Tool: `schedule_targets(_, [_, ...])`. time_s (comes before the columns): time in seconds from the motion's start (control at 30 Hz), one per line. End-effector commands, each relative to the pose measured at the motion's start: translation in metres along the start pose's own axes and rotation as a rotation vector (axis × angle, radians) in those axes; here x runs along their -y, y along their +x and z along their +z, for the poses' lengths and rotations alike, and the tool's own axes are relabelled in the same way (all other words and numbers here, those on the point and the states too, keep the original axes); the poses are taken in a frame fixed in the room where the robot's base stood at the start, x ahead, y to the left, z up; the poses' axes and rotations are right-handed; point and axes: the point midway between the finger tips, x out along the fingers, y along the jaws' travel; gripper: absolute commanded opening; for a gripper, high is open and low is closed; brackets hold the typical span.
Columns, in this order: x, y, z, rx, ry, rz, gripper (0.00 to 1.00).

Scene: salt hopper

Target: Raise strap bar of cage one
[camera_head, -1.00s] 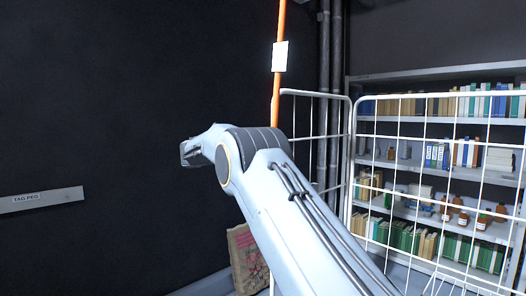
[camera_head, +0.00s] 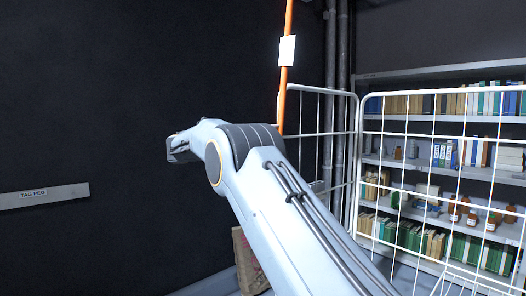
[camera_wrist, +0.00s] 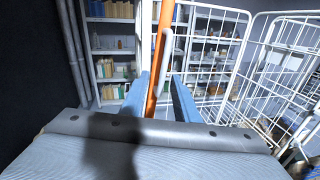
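The orange strap bar (camera_head: 286,75) stands nearly upright in the head view, with a white tag (camera_head: 287,50) on it; its lower part is hidden behind my arm. It also shows in the wrist view (camera_wrist: 156,72), slightly tilted, with a white hooked rod beside it. A white wire cage (camera_head: 420,130) stands to its right. My gripper (camera_wrist: 158,82) shows two blue fingers spread apart, with the bar appearing in the gap. I cannot tell whether the bar is between the fingers or beyond them. No grip on it shows.
A shelf unit (camera_head: 440,70) with books and bottles stands behind the cage. Dark pipes (camera_head: 338,60) run up the wall beside it. A tag peg plate (camera_head: 42,196) is on the dark wall at left. A brown sack (camera_head: 243,262) is partly hidden by my arm.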

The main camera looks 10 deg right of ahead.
Motion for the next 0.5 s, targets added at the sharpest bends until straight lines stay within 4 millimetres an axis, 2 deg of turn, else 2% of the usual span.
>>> schedule_targets(0.2, [-0.001, -0.021, 0.000, 0.000, 0.000, 0.001, 0.28])
schedule_targets(0.5, [0.000, -0.024, 0.001, 0.000, 0.000, 0.000, 0.28])
